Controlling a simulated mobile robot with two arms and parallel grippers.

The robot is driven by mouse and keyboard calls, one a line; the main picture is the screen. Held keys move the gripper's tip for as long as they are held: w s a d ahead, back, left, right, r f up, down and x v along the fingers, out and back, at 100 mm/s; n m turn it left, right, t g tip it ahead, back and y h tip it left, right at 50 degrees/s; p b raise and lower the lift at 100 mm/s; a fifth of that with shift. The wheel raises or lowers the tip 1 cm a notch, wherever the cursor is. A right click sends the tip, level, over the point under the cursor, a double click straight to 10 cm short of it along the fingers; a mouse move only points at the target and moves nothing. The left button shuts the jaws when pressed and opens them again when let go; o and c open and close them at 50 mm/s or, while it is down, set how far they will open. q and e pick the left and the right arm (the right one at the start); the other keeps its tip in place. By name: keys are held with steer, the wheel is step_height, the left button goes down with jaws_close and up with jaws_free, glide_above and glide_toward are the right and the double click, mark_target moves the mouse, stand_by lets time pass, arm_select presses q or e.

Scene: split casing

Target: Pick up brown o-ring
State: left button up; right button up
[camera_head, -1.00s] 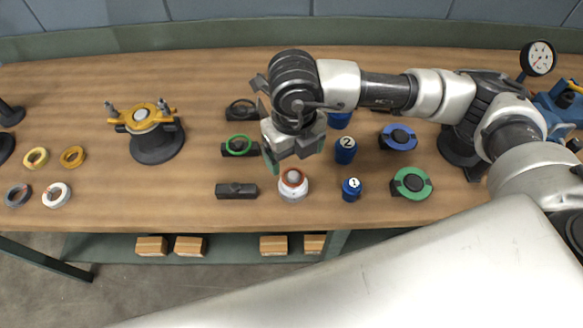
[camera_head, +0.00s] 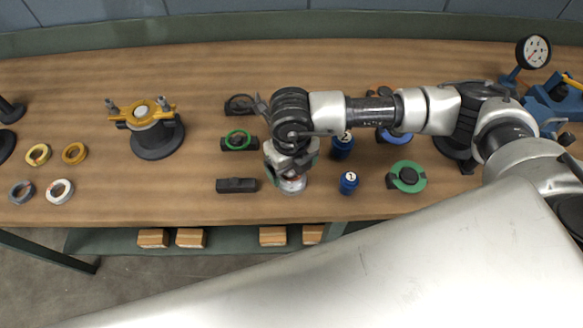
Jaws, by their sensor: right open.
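The brown o-ring (camera_head: 293,178) sits on a round white stand (camera_head: 292,187) near the front edge of the table. Only a small part of the ring shows, because my right gripper covers most of it. My right gripper (camera_head: 285,176) points down over the stand with its open fingers around or just above the ring. I cannot tell whether the fingers touch it. My left gripper is not in view.
Left of the gripper are dark blocks, one with a green ring (camera_head: 239,140). To the right stand numbered blue cylinders (camera_head: 349,182) and a green ring holder (camera_head: 407,176). A yellow-topped fixture (camera_head: 156,135) and several loose rings (camera_head: 60,191) lie farther left.

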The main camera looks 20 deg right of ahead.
steer(key=shift+f+b, duration=0.25)
steer(key=shift+b, duration=0.2)
stand_by(0.5)
steer(key=c, duration=1.1)
steer(key=shift+r, duration=0.15)
